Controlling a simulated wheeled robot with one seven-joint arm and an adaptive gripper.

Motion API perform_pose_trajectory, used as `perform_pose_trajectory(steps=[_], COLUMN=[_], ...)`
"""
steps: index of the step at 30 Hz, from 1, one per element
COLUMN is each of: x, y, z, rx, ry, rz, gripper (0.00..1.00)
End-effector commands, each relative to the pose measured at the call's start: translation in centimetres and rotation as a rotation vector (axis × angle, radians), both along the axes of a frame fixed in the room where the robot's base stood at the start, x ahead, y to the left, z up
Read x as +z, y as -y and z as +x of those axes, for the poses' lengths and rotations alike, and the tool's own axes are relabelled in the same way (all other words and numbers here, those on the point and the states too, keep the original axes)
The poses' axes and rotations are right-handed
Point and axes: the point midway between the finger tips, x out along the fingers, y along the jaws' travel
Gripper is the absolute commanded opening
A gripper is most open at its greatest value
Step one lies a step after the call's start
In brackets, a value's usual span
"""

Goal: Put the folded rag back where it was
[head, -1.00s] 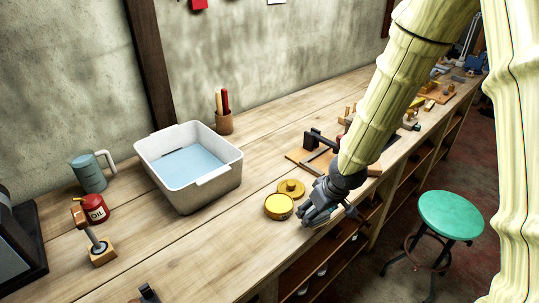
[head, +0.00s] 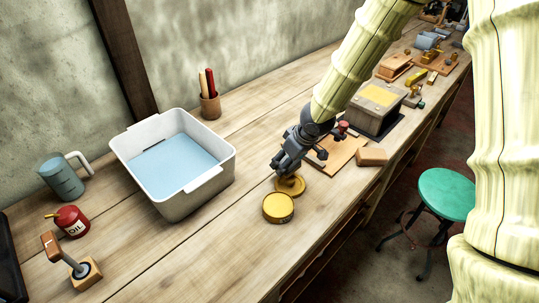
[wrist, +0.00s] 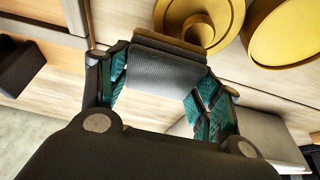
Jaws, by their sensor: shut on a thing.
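In the wrist view, a dark grey, ribbed, folded piece that looks like the rag (wrist: 165,72) lies between the teal-padded fingers of my gripper (wrist: 163,95). My gripper is shut on it. In the head view, my gripper (head: 283,165) is low over the bench, just behind the yellow lid (head: 290,185). The rag cannot be made out there. The lid also shows beyond the rag in the wrist view (wrist: 212,15). I cannot tell whether the rag touches the bench.
A yellow tin (head: 278,208) stands in front of the lid. A white basin (head: 180,204) with a blue bottom is to the left. A pencil cup (head: 210,106) is behind. A wooden board (head: 340,154) and brown block (head: 372,157) lie right. The bench front is mostly clear.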

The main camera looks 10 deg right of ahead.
Motion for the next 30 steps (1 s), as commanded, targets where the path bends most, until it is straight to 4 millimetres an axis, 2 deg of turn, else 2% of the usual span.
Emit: perform_pose_trajectory(steps=[6, 12, 18, 24, 30], x=[-0.1, -0.5, -0.5, -2.7, -4.0], y=[-2.5, -3.6, -4.4, -4.3, -4.2], z=[3.4, 5.1, 6.0, 5.9, 5.9], rx=[0.001, 0.0, 0.001, 0.002, 0.001], ry=[-0.001, 0.0, 0.0, -0.002, -0.001], rz=[0.0, 0.0, 0.0, -0.002, -0.001], gripper=[0.41, 0.41, 0.41, 0.41, 0.41])
